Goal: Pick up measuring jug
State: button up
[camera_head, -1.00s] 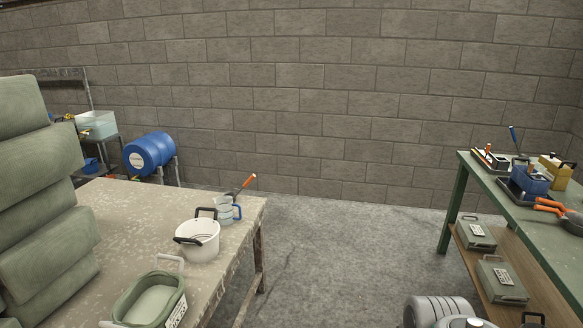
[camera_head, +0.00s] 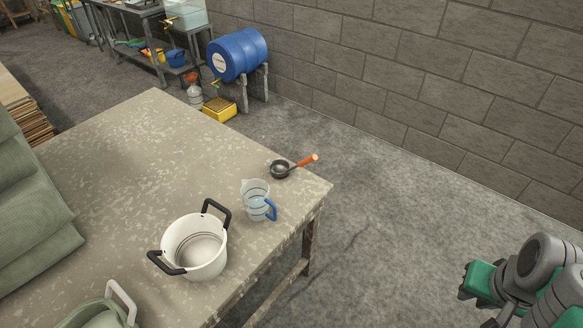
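The measuring jug (camera_head: 255,199) is clear with dark bands and a blue handle. It stands upright near the right edge of the speckled table (camera_head: 120,150), its handle toward the lower right. A white pot with black handles stands to its lower left, and a small ladle with an orange handle lies just behind it. Part of my arm, grey and green, shows at the lower right over the floor, well apart from the jug. My gripper's fingers are not visible.
The white pot (camera_head: 196,246) is close to the jug. The ladle (camera_head: 281,169) lies near the table's far right corner. A green tub (camera_head: 92,314) and stacked green cushions (camera_head: 30,215) take up the near left. Open floor (camera_head: 390,230) lies right of the table.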

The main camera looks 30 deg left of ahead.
aim_at(255, 192)
jog(key=i, duration=1.25)
jog(key=u, duration=4.8)
jog(key=i, duration=0.5)
jog(key=z, duration=0.05)
